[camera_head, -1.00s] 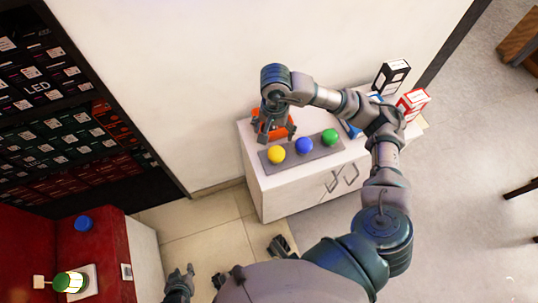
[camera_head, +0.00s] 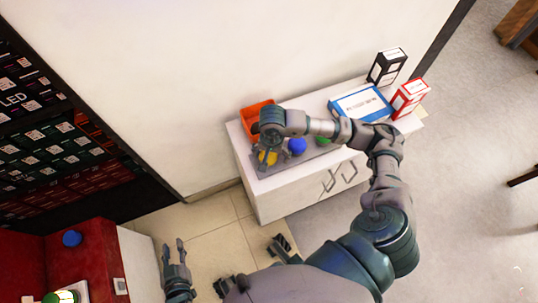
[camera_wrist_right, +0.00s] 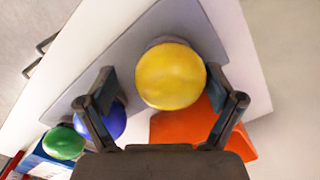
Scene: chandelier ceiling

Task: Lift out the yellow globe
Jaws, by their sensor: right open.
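The yellow globe (camera_head: 271,157) sits at the left end of a grey strip (camera_head: 262,170) on the white cabinet, partly hidden by my right gripper (camera_head: 266,160). In the right wrist view the globe (camera_wrist_right: 170,76) lies between the two spread fingers of my right gripper (camera_wrist_right: 170,90), with a gap on each side. The right gripper is open and holds nothing. My left gripper (camera_head: 175,250) is low at the left, above the floor, open and empty, far from the globe.
A blue globe (camera_head: 297,146) and a partly hidden green globe (camera_head: 322,140) stand to the right on the strip. An orange bin (camera_head: 250,122) is behind. A blue-edged box (camera_head: 360,103), a black-and-white box (camera_head: 387,67) and a red-and-white box (camera_head: 409,98) stand at the right.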

